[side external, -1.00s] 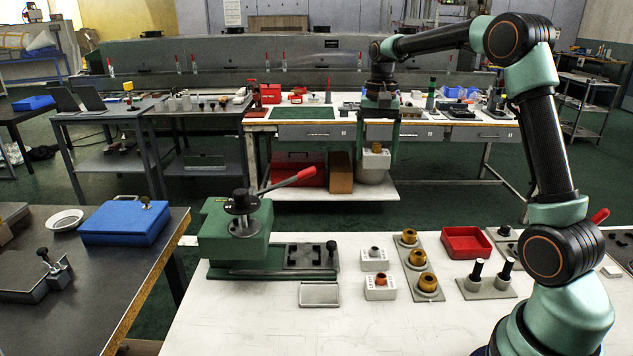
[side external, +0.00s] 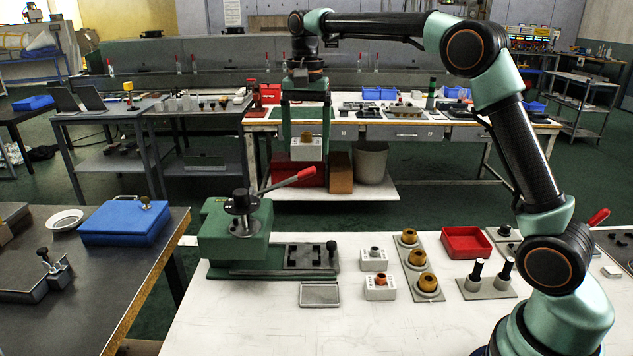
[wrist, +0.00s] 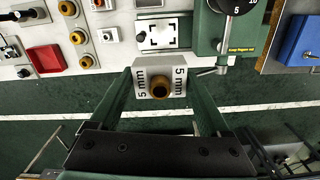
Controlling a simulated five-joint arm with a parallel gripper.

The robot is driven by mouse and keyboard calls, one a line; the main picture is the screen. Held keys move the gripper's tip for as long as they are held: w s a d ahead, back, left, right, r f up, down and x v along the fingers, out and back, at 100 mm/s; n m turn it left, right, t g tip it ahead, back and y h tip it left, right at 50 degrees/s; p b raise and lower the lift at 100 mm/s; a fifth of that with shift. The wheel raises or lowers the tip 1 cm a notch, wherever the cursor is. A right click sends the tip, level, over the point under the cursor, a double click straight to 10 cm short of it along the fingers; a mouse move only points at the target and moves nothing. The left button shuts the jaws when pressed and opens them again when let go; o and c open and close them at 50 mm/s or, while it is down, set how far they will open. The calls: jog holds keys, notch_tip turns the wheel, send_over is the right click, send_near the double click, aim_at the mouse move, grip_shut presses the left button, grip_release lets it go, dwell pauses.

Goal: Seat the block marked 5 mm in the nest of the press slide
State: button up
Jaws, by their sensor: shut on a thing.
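My gripper (side external: 306,143) is shut on a white block (side external: 306,154) with a brass-coloured knob on top, held level in the air beyond the table's far edge. In the wrist view the block (wrist: 143,88) reads "5 mm" on both sides of its knob and sits between the fingers (wrist: 160,88). The green press (side external: 233,230) stands at the table's left. Its slide (side external: 270,268) runs right from it, with the dark nest (side external: 304,257) at the right end. In the wrist view the nest (wrist: 164,36) looks empty, with corner pieces around a pale middle.
The press's red-tipped lever (side external: 293,179) rises toward the held block in the side view. Two white blocks (side external: 375,260) (side external: 380,288) stand right of the slide, beside a plate of brass-coloured knobs (side external: 422,265) and a red tray (side external: 466,243). The table's front middle is clear.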

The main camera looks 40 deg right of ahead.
aim_at(302, 158)
jog(key=f, duration=0.2)
jog(key=a+f, duration=0.1)
jog(key=shift+a+f, duration=0.1)
jog(key=shift+f, duration=0.3)
notch_tip(302, 158, down, 21)
jog(key=shift+w+f, duration=0.1)
jog(key=shift+f, duration=0.15)
jog(key=o, duration=1.3)
jog(key=shift+o, duration=0.2)
